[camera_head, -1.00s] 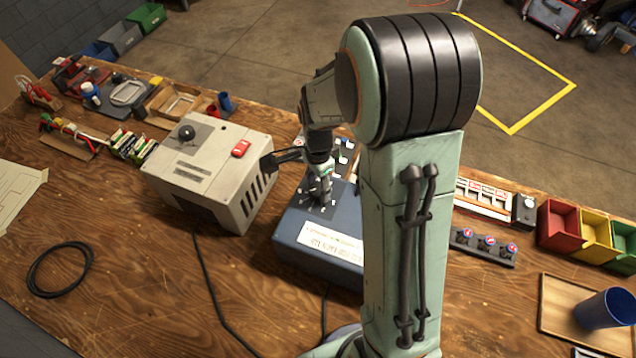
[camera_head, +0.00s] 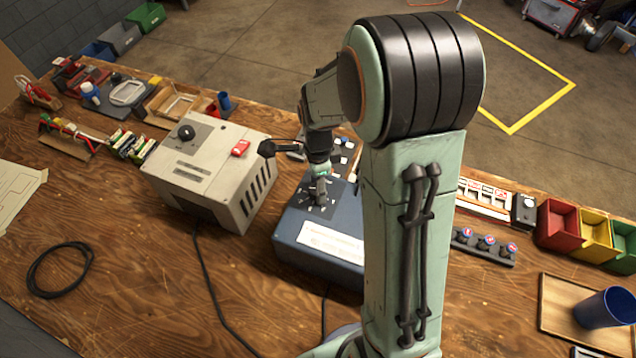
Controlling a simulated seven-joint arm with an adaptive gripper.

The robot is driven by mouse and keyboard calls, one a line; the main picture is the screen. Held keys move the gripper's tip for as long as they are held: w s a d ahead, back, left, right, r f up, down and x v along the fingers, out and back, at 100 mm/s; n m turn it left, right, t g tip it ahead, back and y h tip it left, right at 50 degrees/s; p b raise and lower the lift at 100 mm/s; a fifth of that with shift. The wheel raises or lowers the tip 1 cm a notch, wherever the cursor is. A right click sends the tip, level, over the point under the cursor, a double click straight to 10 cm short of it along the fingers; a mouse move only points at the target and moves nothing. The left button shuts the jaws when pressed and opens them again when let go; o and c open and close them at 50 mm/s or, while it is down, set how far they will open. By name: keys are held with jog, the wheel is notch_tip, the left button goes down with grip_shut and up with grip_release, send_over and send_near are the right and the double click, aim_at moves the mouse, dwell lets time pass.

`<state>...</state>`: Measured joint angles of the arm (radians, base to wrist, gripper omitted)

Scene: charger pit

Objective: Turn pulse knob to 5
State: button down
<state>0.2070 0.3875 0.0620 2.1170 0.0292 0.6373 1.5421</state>
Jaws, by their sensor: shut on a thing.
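A dark blue box (camera_head: 292,236) with a white label (camera_head: 330,241) stands on the bench in the middle, partly behind my arm. A dark dial area with small white marks shows on its top. My gripper (camera_head: 319,202) points down onto that dial and is shut on the knob there. The fingers cover the knob, so its pointer and setting cannot be read. A light grey box (camera_head: 215,165) to the left carries a black knob (camera_head: 186,132) and a red switch (camera_head: 240,148); my gripper is apart from it.
A black cable (camera_head: 207,290) runs down the bench, and a coiled cable (camera_head: 60,270) lies at left. Red (camera_head: 560,228), yellow and green bins, a wooden tray (camera_head: 560,315) and a blue cup (camera_head: 606,308) stand at right.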

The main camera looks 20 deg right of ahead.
jog(key=c, duration=0.7)
grip_release()
jog(key=shift+r, duration=0.1)
notch_tip(320, 180, up, 12)
